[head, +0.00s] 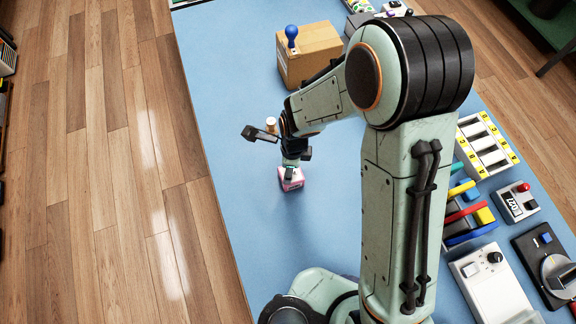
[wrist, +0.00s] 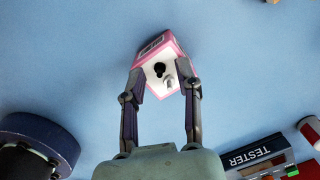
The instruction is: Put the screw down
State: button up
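A pink box (wrist: 161,44) with a white face sits between the fingers of my gripper (wrist: 161,82) in the wrist view. Its white face carries a dark round mark and a small grey screw-like shape (wrist: 169,82); I cannot tell whether that is a loose screw or part of the box. The two fingers press along the box's left and right sides. In the head view the pink box (head: 291,179) shows just under my gripper (head: 291,167), at the blue table top (head: 235,120). I cannot tell whether it touches the table.
A cardboard box (head: 308,55) with a blue knob-like object (head: 291,36) stands farther back. On the right are a slotted white rack (head: 486,145), coloured-handled tools (head: 465,212), a small tester (head: 516,203) and a white device (head: 492,285).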

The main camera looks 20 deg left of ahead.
notch_tip(320, 180, up, 12)
jog(key=shift+w+d+r, duration=0.15)
jog(key=shift+w+d, duration=0.05)
jog(key=shift+d, duration=0.25)
jog(key=s+d+r+n, duration=0.1)
jog(key=d+r+n, duration=0.2)
jog(key=d, duration=0.3)
jog(key=s+d+r+n, duration=0.1)
jog(key=d+r+n, duration=0.2)
jog(key=d, duration=0.3)
jog(key=s+d+r+n, duration=0.1)
jog(key=s+d+n, duration=0.7)
jog(key=shift+s+r+n, duration=0.3)
jog(key=shift+r, duration=0.05)
